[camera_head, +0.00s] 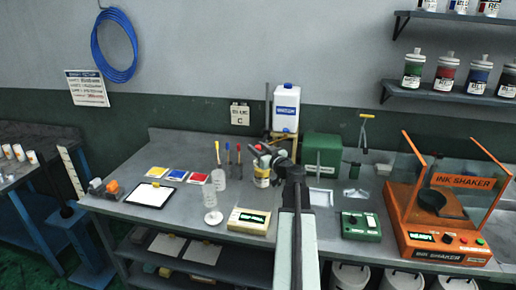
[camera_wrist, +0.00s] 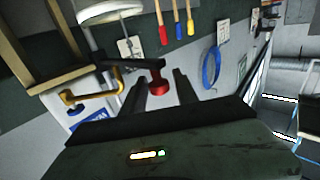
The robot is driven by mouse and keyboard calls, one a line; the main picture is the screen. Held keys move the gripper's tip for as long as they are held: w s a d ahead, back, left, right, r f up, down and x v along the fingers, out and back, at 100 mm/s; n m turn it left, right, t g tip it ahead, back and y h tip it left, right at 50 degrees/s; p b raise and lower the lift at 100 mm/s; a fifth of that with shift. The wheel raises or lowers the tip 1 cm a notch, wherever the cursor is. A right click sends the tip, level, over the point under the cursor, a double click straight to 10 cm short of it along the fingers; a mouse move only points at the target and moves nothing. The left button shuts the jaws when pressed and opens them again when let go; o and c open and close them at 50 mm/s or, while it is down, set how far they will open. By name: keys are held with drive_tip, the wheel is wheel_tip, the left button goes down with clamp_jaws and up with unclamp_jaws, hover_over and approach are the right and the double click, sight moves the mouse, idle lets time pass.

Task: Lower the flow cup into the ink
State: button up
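My gripper (camera_head: 270,152) is above the ink can (camera_head: 262,180) with the yellow label, at the middle of the bench. In the wrist view a red knob (camera_wrist: 158,84), which looks like the flow cup's grip, sits between the two fingers of my gripper (camera_wrist: 162,85). A dark bar runs left from this knob. The fingers look closed around it, though the contact is hard to see. The cup body is not clearly visible, and how it stands to the can's mouth cannot be told.
A scale with a green display (camera_head: 248,221) is in front. A white jug (camera_head: 286,107) on a wooden stand and a green box (camera_head: 322,154) are behind. The orange ink shaker (camera_head: 440,220) is far right.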

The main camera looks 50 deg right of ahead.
drive_tip(key=shift+o, duration=0.3)
drive_tip(key=v, duration=0.7)
drive_tip(key=shift+s, duration=0.4)
drive_tip(key=shift+a, duration=0.1)
